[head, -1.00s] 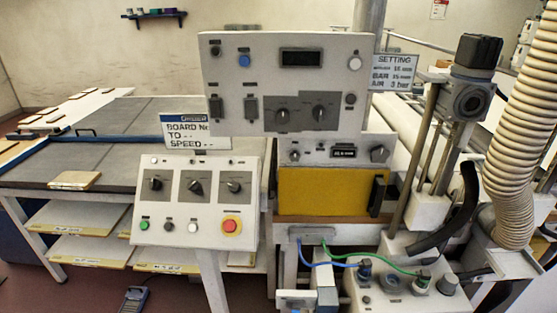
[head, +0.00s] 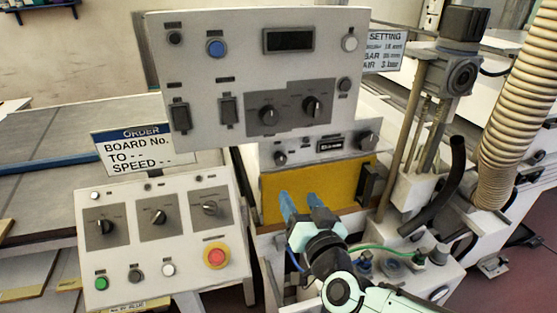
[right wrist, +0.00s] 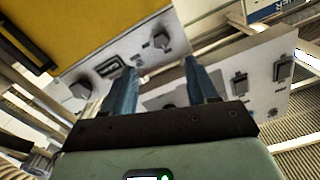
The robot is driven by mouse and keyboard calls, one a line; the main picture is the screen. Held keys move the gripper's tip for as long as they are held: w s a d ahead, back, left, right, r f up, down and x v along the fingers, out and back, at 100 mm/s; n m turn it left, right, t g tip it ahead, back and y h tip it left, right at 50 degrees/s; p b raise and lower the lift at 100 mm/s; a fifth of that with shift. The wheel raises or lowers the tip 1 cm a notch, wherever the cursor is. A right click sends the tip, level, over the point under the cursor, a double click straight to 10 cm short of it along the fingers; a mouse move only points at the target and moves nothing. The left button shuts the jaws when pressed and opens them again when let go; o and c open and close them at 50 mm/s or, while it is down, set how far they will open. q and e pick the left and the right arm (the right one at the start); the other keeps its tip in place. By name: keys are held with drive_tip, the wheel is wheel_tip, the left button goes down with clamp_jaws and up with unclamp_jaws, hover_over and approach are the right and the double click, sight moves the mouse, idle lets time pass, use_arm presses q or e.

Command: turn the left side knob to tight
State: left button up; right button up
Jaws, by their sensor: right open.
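Two dark knobs sit on the narrow grey panel (head: 300,150) above the yellow door, a left knob (head: 280,158) and a right knob (head: 367,140). The frames do not say which knob is the left side knob, and no tight mark is readable. The left knob of this panel also shows in the right wrist view (right wrist: 158,38), beyond the fingertips. My right gripper (head: 301,200) has blue fingers, open and empty, in front of the yellow door and below the panel. It also shows in the right wrist view (right wrist: 160,66). My left gripper is out of view.
A large control box (head: 255,75) with knobs and switches overhangs the narrow panel. The yellow door (head: 340,188) has a dark handle (head: 371,182). A sloped console (head: 160,255) with a red stop button stands left. A ribbed hose (head: 515,110) hangs right.

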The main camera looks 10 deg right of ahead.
sight(282, 161)
drive_tip(key=w, duration=0.4)
drive_tip(key=w+p, duration=0.1)
drive_tip(key=w, duration=0.3)
drive_tip(key=w+r, duration=0.1)
drive_tip(key=w, duration=0.4)
drive_tip(key=shift+p, duration=0.4)
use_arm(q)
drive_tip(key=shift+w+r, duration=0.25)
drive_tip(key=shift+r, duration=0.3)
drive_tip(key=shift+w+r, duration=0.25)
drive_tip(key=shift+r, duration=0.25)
use_arm(e)
drive_tip(key=c, duration=1.1)
